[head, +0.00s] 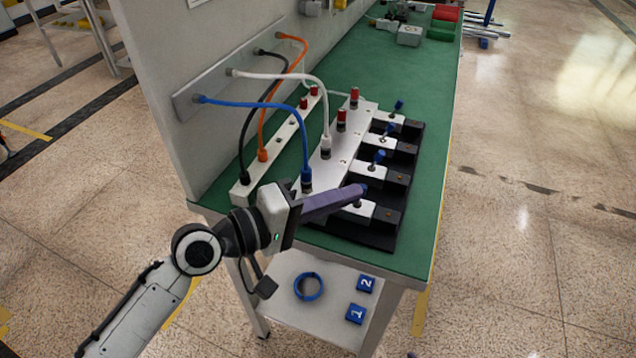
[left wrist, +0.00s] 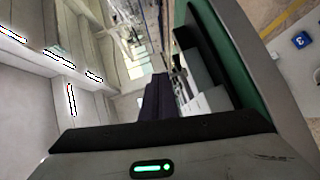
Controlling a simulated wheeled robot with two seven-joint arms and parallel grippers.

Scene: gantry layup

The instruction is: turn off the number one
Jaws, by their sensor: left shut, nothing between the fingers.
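A row of several toggle levers with blue knobs on white blocks stands on a black base (head: 378,238) near the bench's right edge. The far levers (head: 399,106), (head: 390,130) and (head: 379,157) stand up, tilted. The nearest block (head: 356,211) is partly hidden by my left gripper (head: 352,194); its blue knob shows at the fingertips, and I cannot tell whether they touch. My left gripper is shut and empty, and its purple fingers also show in the left wrist view (left wrist: 160,97). No numbers are readable on the levers. My right gripper is not in view.
Blue, white, orange and black cables run from a wall strip (head: 205,85) to sockets on white panels (head: 335,165).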

